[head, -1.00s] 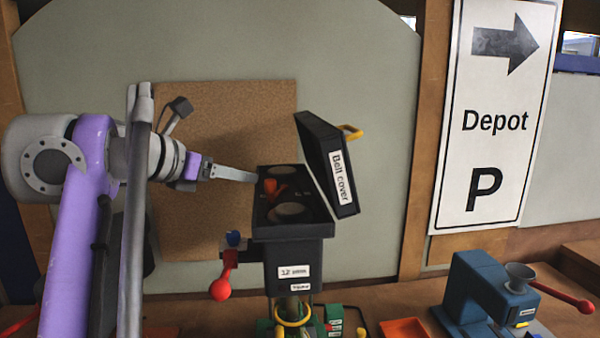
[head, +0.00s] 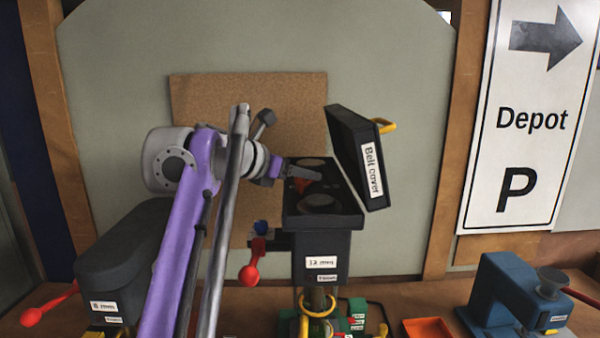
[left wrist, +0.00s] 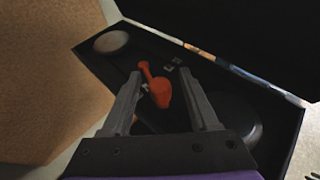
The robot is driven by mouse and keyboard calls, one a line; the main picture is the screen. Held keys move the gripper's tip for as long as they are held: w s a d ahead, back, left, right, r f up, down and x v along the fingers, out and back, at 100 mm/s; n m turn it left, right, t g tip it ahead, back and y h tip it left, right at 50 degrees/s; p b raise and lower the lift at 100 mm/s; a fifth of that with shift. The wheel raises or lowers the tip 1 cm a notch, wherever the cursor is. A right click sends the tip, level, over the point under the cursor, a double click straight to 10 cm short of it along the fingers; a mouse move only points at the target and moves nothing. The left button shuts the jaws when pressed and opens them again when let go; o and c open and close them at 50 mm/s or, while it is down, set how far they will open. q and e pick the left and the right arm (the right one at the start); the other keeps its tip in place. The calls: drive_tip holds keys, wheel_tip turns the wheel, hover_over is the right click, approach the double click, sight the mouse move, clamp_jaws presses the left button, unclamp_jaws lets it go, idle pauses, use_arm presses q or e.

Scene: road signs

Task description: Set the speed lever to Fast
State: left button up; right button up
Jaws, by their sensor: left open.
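The orange-red speed lever (head: 302,186) sits inside the black open-topped housing (head: 338,222) on the drill head, between two round pulleys. The left wrist view shows the lever (left wrist: 160,92) with its narrow arm pointing to the upper left. My left gripper (head: 316,177) is over the housing, coming in from the left. In the left wrist view its two fingers are open, one on each side of the lever, with gaps showing. Small labels beside the lever (left wrist: 173,64) are too small to read. My right gripper is in neither view.
The belt cover (head: 355,160) stands raised at the housing's right, close to my left gripper. A red-knobbed handle (head: 249,275) hangs at the housing's front left. A dark machine (head: 125,250) stands left, a blue press (head: 510,295) and orange tray (head: 428,328) right.

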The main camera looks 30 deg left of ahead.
use_arm(q)
clamp_jaws()
idle(1.4)
